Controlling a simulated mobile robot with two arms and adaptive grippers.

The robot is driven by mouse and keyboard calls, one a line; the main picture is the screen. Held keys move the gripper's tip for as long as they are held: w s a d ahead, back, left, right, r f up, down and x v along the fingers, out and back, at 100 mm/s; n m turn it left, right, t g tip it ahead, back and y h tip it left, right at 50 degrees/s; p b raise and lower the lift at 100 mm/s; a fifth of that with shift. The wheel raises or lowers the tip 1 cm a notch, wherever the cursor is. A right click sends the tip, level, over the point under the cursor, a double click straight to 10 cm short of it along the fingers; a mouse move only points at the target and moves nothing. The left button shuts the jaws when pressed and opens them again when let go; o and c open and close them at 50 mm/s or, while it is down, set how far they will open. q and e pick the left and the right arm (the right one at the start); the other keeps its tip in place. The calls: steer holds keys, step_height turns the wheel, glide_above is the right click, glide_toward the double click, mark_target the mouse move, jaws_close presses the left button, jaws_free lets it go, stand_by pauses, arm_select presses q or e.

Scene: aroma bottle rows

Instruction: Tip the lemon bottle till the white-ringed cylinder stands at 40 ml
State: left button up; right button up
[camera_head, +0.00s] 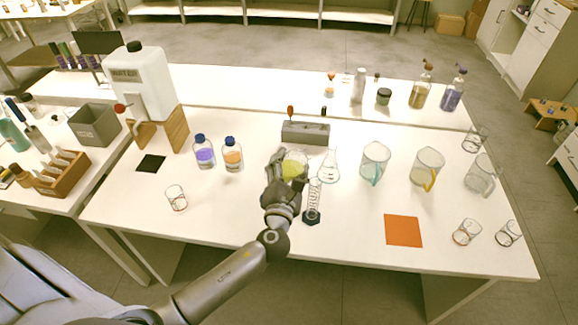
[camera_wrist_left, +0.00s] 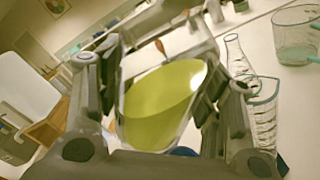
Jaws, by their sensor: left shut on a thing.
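My left gripper (camera_head: 283,178) is shut on the lemon bottle (camera_head: 294,168), a clear vessel with yellow-green liquid, near the middle of the table. In the left wrist view the lemon bottle (camera_wrist_left: 160,105) sits between the two fingers, and its liquid surface slants across the picture. A clear graduated cylinder (camera_head: 313,197) with a dark base stands upright just right of the gripper. It also shows at the right of the left wrist view (camera_wrist_left: 264,118). Its ring colour and liquid level are too small to tell. My right gripper is not in view.
A conical flask (camera_head: 328,168) stands close behind the cylinder. Handled beakers (camera_head: 374,163) stand to the right. Purple (camera_head: 204,154) and orange (camera_head: 233,157) bottles stand left, with a small glass (camera_head: 176,198). An orange mat (camera_head: 403,231) lies at front right. The front left tabletop is clear.

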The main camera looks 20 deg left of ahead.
arm_select(q)
steer(key=shift+r+m+p, duration=0.3)
steer(key=shift+r+m, duration=0.05)
steer(key=shift+m, duration=0.15)
steer(key=shift+s+a+f+m+b, duration=0.1)
steer(key=shift+a+f+m+b, duration=0.1)
steer(key=shift+f+m+b, duration=0.3)
steer(key=shift+a+f+m+b, duration=0.15)
steer(key=shift+f+m+b, duration=0.25)
steer(key=shift+f, duration=0.15)
stand_by(0.4)
steer(key=shift+p, duration=0.35)
steer(key=shift+m, duration=0.3)
steer(key=shift+a+f+m+p, duration=0.15)
steer(key=shift+m+p, duration=0.55)
steer(key=shift+p, duration=0.25)
steer(key=shift+a+f+m+p, duration=0.15)
steer(key=shift+m+p, duration=0.55)
steer(key=shift+p, duration=0.2)
steer(key=shift+d+r+m+p, duration=0.15)
steer(key=shift+r+m+p, duration=0.55)
steer(key=shift+p, duration=0.95)
stand_by(0.9)
steer(key=shift+f, duration=0.3)
steer(key=shift+r+p, duration=0.1)
steer(key=shift+p, duration=0.2)
stand_by(0.4)
